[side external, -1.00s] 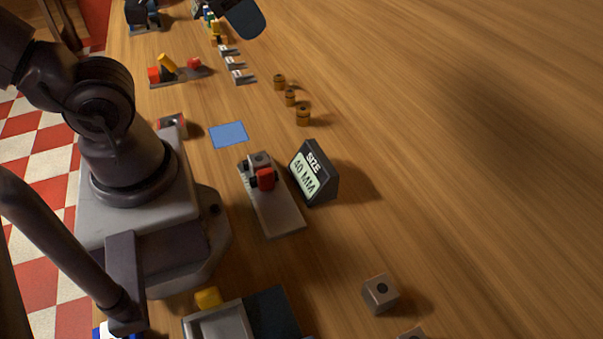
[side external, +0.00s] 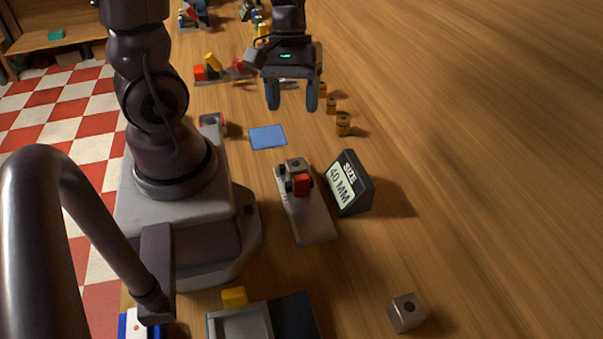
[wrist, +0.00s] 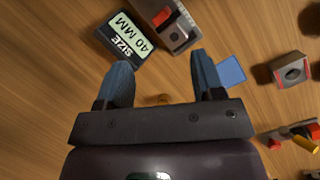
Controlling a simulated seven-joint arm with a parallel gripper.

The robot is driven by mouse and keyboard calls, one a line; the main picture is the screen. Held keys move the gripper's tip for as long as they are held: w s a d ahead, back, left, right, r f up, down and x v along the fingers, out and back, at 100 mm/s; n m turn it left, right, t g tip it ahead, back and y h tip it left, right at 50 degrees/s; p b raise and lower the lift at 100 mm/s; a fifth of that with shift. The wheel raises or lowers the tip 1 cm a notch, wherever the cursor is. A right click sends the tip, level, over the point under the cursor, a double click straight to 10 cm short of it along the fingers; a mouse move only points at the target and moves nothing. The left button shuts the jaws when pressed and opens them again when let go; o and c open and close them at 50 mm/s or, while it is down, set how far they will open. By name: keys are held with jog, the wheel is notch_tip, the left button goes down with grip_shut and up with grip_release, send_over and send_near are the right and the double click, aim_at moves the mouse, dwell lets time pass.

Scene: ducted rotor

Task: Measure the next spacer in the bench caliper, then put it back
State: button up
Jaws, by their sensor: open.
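The bench caliper (side external: 312,218) lies on the table, a grey base with a red part and the SIZE display (side external: 350,183) beside it reading 40 MM. A grey block with a dark hole (side external: 295,163) sits at its jaws; contact is hard to tell. A similar grey block (side external: 405,312) stands alone at the front right. Brown ringed cylinders (side external: 343,125) stand in a row right of my gripper. My gripper (side external: 292,101) is open and empty, above the table beyond the caliper. In the wrist view, the caliper (wrist: 181,35) and display (wrist: 127,40) lie past the fingertips.
A blue square (side external: 268,137) lies flat between my gripper and the caliper. A grey-and-red block (side external: 212,121) is left of it. A tray (side external: 240,322) and yellow block (side external: 234,296) are at the front. Coloured parts (side external: 211,68) stand at the back left.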

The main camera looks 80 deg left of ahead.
aim_at(301, 176)
jog(key=d+f+n, duration=0.1)
jog(key=f+n, duration=0.1)
jog(key=f, duration=0.3)
jog(key=d+f+n, duration=0.1)
jog(key=f+n, duration=0.1)
jog(key=f, duration=0.3)
jog(key=d+f+n+h, duration=0.1)
jog(key=f+n, duration=0.1)
jog(key=f, duration=0.3)
jog(key=shift+w+d+f+t, duration=0.15)
jog(key=shift+w+f+t, duration=0.1)
jog(key=shift+f+t, duration=0.05)
